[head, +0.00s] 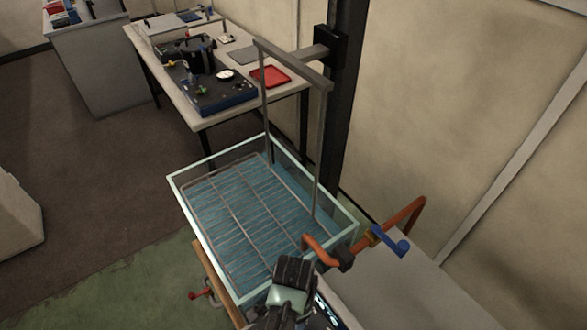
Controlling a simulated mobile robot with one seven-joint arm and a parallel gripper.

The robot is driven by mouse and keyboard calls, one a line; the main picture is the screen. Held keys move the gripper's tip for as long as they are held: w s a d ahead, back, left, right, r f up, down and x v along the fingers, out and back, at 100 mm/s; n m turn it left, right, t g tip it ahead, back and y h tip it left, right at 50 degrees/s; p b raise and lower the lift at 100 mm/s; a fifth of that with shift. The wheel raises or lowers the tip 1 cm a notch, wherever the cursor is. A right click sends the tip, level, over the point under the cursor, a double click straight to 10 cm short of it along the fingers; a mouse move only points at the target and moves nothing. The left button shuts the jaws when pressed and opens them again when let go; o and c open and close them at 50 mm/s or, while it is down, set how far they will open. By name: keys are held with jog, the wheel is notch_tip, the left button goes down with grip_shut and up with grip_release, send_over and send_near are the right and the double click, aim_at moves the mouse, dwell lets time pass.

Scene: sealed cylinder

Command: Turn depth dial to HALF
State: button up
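I cannot make out a depth dial or a HALF mark. A dark panel with small lit, bluish markings (325,305) shows at the bottom edge, partly hidden by my arm. The dark end of my arm, which seems to be my gripper (296,268), is over the near edge of the glass water tank (184,204). Its fingers cannot be told apart, so I cannot see whether it is open or shut. A wire rack (235,207) lies in the tank, joined to a tall grey frame (318,140).
Orange pipe (404,213) with a blue lever valve (390,241) runs right of the tank. A red-handled valve (196,295) is low at left. Open floor lies left.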

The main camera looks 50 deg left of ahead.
grip_shut()
dwell(0.3)
jog(key=shift+n, duration=0.3)
jog(key=n+p, duration=0.2)
jog(key=n, duration=0.1)
jog(key=shift+r, duration=0.15)
jog(key=n+p, duration=0.2)
jog(key=n, duration=0.3)
jog(key=shift+n, duration=0.4)
jog(key=n+p, duration=0.1)
jog(key=n, duration=0.3)
jog(key=shift+w+n+p, duration=0.1)
jog(key=shift+n+p, duration=0.5)
jog(key=shift+n, duration=1.6)
